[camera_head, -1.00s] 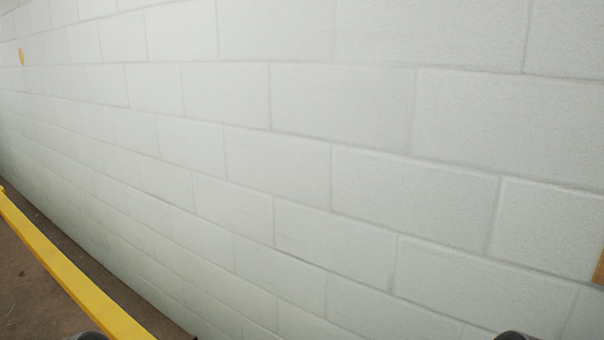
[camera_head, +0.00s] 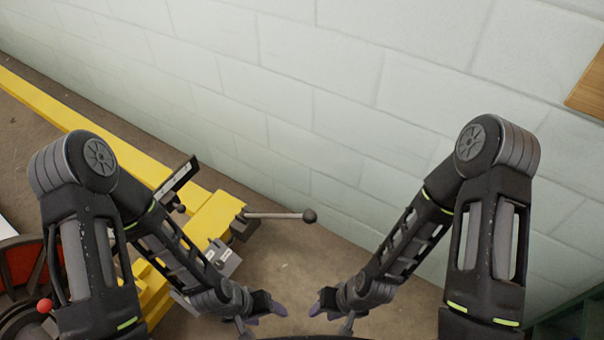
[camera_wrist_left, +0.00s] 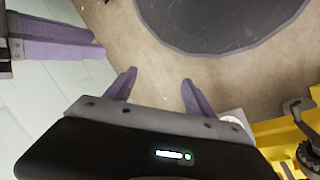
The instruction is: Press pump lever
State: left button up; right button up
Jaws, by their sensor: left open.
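A metal lever (camera_head: 275,215) with a dark ball knob juts to the right from a yellow machine (camera_head: 213,218) in the head view. My left gripper (camera_head: 275,308) is below and left of the knob in the picture, apart from it. In the left wrist view my left gripper (camera_wrist_left: 158,82) has its two purple fingers spread, with nothing between them. My right gripper (camera_head: 318,306) faces the left one across a small gap. Part of it, in purple, shows at the upper left of the wrist view (camera_wrist_left: 60,40); its jaw opening is unclear.
A pale block wall (camera_head: 330,110) runs behind the machine. A yellow beam (camera_head: 60,110) lies along the floor. A red-and-dark wheel (camera_head: 22,268) and a red ball knob (camera_head: 44,305) are at the lower left. Brown floor (camera_head: 300,258) is clear right of the machine.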

aim_at(308, 216)
jog(key=i+j, duration=0.3)
jog(key=j, duration=0.2)
jog(key=z, duration=1.8)
